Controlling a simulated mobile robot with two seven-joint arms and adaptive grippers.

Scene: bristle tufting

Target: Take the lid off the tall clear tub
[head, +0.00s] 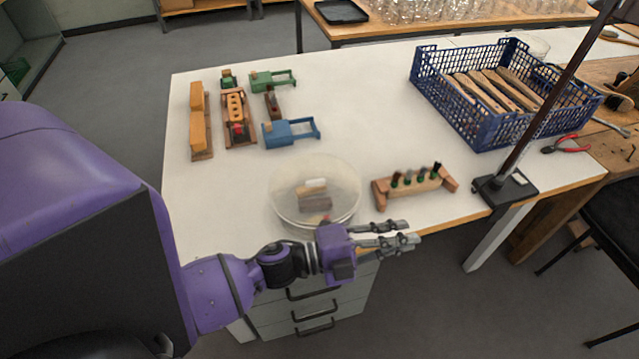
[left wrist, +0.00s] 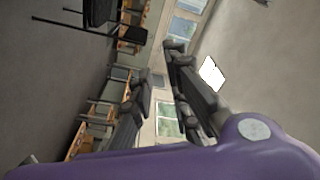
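The tall clear tub (head: 316,192) stands at the front edge of the white table in the head view. A block-like piece with bristles or wood shows through its clear wall. The tub's round top looks see-through; I cannot tell clearly how the lid sits on it. My left gripper (head: 411,232) is in front of the table edge, to the right of the tub and apart from it, with its fingers pointing right. In the left wrist view its fingers (left wrist: 158,62) are spread with nothing between them. My right gripper is not in view.
A wooden holder with several dark pegs (head: 414,182) stands right of the tub. A blue crate (head: 480,125) with wooden pieces, a stand base (head: 504,189) with a pole and red pliers (head: 567,144) are further right. Wooden toys (head: 290,132) stand at the back left. The table's middle is clear.

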